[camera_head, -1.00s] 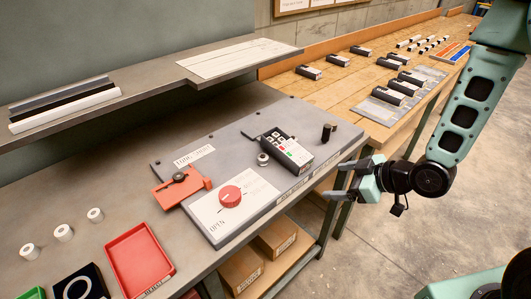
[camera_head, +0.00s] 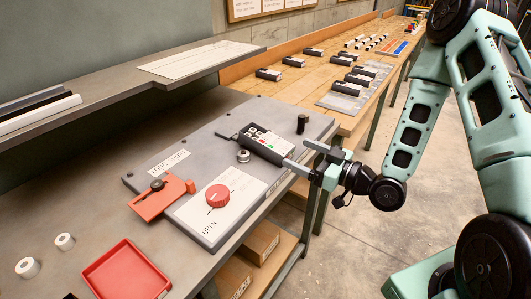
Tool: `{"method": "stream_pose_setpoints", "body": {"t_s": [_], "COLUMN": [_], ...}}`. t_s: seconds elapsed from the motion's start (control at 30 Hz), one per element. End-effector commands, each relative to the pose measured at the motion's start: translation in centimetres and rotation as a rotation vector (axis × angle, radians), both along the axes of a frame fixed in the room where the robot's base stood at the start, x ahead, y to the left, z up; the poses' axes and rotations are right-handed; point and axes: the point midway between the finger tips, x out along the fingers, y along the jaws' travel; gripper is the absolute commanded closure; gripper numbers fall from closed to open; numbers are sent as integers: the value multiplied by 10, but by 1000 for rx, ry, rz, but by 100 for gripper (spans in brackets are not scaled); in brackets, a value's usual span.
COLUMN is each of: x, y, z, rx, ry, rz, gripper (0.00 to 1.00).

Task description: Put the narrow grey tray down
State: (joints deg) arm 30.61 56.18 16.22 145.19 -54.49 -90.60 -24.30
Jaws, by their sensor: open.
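I cannot make out for certain which thing is the narrow grey tray. Long, narrow dark grey, black and white pieces (camera_head: 40,116) lie side by side on the upper shelf at the left. My gripper (camera_head: 305,157) is open at the right edge of the grey fixture plate (camera_head: 205,142). Its fingers point left, near the right end of a black box with a white label (camera_head: 272,145) on that plate. I see nothing held between the fingers. Whether a finger touches the box is hard to tell.
The plate also bears a red knob (camera_head: 217,195), a red clamp (camera_head: 162,196) and a black peg (camera_head: 301,124). A red tray (camera_head: 126,272) and white rolls (camera_head: 65,241) lie on the bench. A wooden table (camera_head: 300,88) with black boxes stands behind. Clear floor lies right.

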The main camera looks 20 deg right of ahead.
Motion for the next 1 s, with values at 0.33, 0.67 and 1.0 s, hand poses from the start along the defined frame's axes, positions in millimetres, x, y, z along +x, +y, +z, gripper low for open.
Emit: {"method": "stream_pose_setpoints", "body": {"t_s": [0.33, 0.67, 1.0], "x": [34, 68, 76], "y": [24, 48, 53], "z": [3, 3, 0], "rx": [2, 1, 0], "ry": [4, 3, 4], "rz": [0, 1, 0], "gripper": [18, 18, 18]}}
